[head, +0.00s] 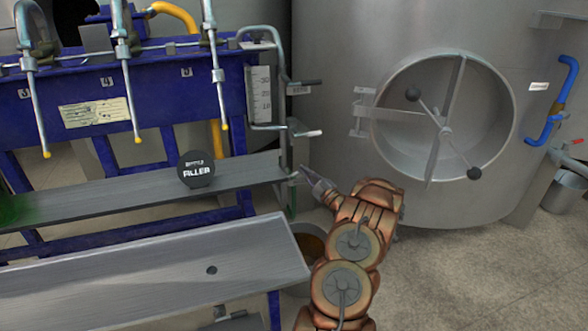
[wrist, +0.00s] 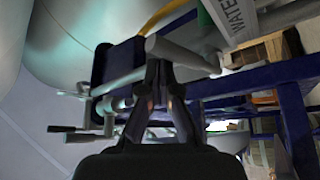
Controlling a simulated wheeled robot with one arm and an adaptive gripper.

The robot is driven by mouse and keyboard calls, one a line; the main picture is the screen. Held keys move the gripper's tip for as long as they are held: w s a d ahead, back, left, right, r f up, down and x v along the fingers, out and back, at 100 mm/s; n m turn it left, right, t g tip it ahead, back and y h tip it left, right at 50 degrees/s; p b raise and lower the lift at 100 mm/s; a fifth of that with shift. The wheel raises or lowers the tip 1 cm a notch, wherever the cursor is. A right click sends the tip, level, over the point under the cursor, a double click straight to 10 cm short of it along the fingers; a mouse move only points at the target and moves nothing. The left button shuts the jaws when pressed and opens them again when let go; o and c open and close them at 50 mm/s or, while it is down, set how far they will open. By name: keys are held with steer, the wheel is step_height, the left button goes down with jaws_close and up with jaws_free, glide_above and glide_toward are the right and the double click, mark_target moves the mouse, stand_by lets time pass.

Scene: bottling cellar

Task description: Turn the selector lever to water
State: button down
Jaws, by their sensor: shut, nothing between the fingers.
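My gripper (head: 303,175) is shut and empty, low beside the right end of the blue filling bench. In the wrist view its fingertips (wrist: 158,70) meet just below a thick grey bar (wrist: 180,52) with a round end. The bar may be the selector lever; I cannot tell whether the fingers touch it. A pale plate marked WATER (wrist: 231,14) shows above and to the right of the bar. Other labels or positions of the selector are not visible. In the head view, the bench end beyond the fingertips is too small to make out the lever.
A grey shelf with a black FILLER disc (head: 196,169) lies left of my gripper, a lower steel shelf (head: 150,285) nearer. Small handles (head: 308,133) stick out above the gripper. A large steel tank (head: 330,60) stands behind. Open floor (head: 470,280) lies to the right.

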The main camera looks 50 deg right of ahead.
steer(key=shift+s+d+f+p, duration=0.1)
steer(key=shift+f+p, duration=1.05)
steer(key=shift+f, duration=0.25)
step_height(320, 180, up, 5)
steer(key=p, duration=0.3)
steer(key=s+a+f+p, duration=0.1)
steer(key=s+a+f, duration=0.4)
steer(key=s, duration=0.3)
